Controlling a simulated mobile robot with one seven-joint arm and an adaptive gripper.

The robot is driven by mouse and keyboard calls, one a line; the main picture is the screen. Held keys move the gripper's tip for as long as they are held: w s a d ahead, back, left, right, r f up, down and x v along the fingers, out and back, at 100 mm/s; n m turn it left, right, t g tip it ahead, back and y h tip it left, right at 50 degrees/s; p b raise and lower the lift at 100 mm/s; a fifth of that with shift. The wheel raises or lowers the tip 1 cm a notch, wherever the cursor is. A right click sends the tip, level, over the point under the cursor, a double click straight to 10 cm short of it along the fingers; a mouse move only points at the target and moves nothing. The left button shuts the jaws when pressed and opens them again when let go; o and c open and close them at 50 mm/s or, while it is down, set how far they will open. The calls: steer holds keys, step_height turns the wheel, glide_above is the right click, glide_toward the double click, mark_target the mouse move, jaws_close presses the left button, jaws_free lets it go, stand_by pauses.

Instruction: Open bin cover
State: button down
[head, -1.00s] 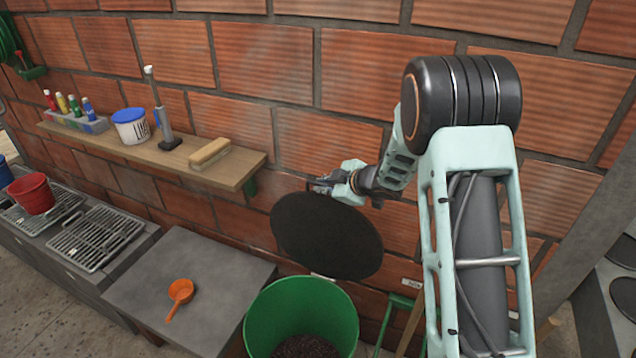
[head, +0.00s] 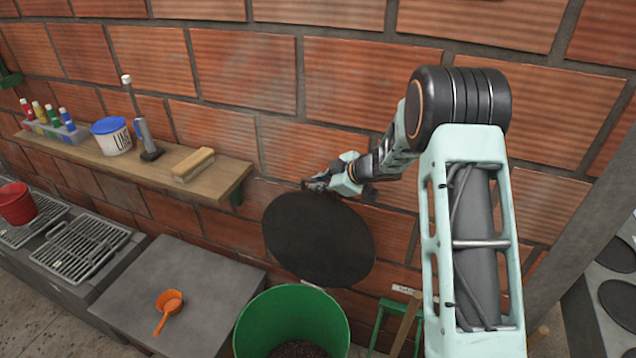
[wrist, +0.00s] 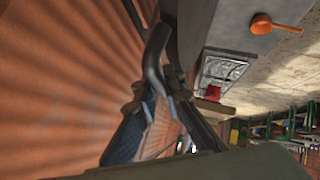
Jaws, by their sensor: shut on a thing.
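The bin cover (head: 318,240) is a dark round disc. It is held steeply tilted above and behind the green bin (head: 250,325), in front of the brick wall. The bin's mouth is uncovered, with dark brown material (head: 297,349) visible inside. My gripper (head: 317,184) is at the cover's upper edge, shut on its handle. In the wrist view my gripper (wrist: 163,115) has its fingers on either side of the dark bent handle (wrist: 156,48), with the cover's dark face (wrist: 190,30) beside it. The exact finger contact is partly hidden.
A wooden shelf (head: 180,188) with a brush (head: 194,164) and a white bucket (head: 112,136) runs along the wall at left. A grey table (head: 195,295) with an orange scoop (head: 168,306) stands left of the bin. A green stand (head: 388,308) is to its right.

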steer(key=c, duration=2)
jaws_free()
steer(key=v, duration=1.2)
steer(key=shift+s+a+r, duration=0.1)
